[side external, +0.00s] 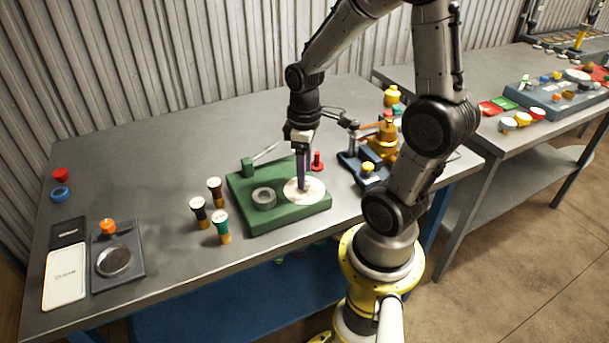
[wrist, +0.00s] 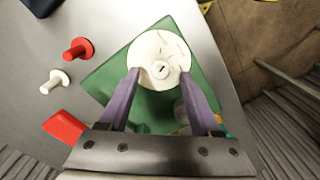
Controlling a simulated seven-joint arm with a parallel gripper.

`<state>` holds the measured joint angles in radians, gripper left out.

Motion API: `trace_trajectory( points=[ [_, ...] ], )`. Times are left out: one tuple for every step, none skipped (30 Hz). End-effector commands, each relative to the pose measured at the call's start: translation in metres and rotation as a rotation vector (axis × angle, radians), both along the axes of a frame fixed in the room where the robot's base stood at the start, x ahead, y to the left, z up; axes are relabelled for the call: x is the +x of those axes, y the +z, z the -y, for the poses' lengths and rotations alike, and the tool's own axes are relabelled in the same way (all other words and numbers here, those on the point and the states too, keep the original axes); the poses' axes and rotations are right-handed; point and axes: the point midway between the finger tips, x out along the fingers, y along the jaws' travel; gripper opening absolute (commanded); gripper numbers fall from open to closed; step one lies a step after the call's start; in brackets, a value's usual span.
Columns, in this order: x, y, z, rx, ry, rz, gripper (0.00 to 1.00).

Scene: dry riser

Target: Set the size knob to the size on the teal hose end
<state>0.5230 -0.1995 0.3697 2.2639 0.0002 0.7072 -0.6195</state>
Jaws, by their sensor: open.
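The size knob's cream dial (side external: 304,190) lies on the right part of the green base (side external: 284,218). In the wrist view the dial (wrist: 159,57) shows dark marks too small to read and a small hub at its middle. My gripper (side external: 303,186) points down over the dial. In the wrist view the purple fingers of my gripper (wrist: 158,82) are apart, on either side of the hub; I cannot tell whether they touch it. The teal hose end (side external: 221,227) stands upright left of the base, in front; its size mark is not readable.
A black hose end (side external: 199,212) and a brown one (side external: 215,190) stand beside the teal one. A grey ring (side external: 264,197) sits on the base. A red peg (side external: 317,161) and a blue fixture (side external: 368,170) stand close on the right. The table's middle left is clear.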

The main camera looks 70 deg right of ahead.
Motion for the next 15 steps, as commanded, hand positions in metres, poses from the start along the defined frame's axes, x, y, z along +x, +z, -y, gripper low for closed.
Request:
trace_trajectory(
  points=[
    [-0.001, -0.007, 0.000, 0.003, 0.000, -0.004, 0.65],
    [0.000, -0.010, 0.000, 0.002, 0.000, -0.003, 0.65],
    [0.000, -0.013, 0.000, 0.002, 0.000, -0.003, 0.65],
    [0.000, -0.015, 0.000, 0.002, 0.000, -0.002, 0.65],
    [-0.001, -0.017, 0.000, 0.002, 0.000, -0.002, 0.65],
    [-0.001, -0.019, 0.000, 0.002, 0.000, -0.002, 0.65],
    [0.000, -0.020, 0.000, 0.001, 0.000, -0.001, 0.65],
    [0.000, -0.020, 0.000, 0.001, 0.000, -0.001, 0.65],
    [0.000, -0.021, 0.000, 0.000, 0.000, 0.000, 0.65],
    [0.000, -0.021, 0.000, 0.000, 0.000, 0.000, 0.65],
    [0.000, -0.021, 0.000, 0.000, 0.000, 0.000, 0.65],
    [0.000, -0.021, 0.000, 0.000, 0.000, 0.000, 0.65],
    [0.000, -0.021, 0.000, 0.000, 0.000, 0.000, 0.65],
    [0.000, -0.021, 0.000, 0.000, 0.000, 0.000, 0.65],
    [0.000, -0.021, 0.000, 0.000, 0.000, 0.000, 0.65]
  ],
)
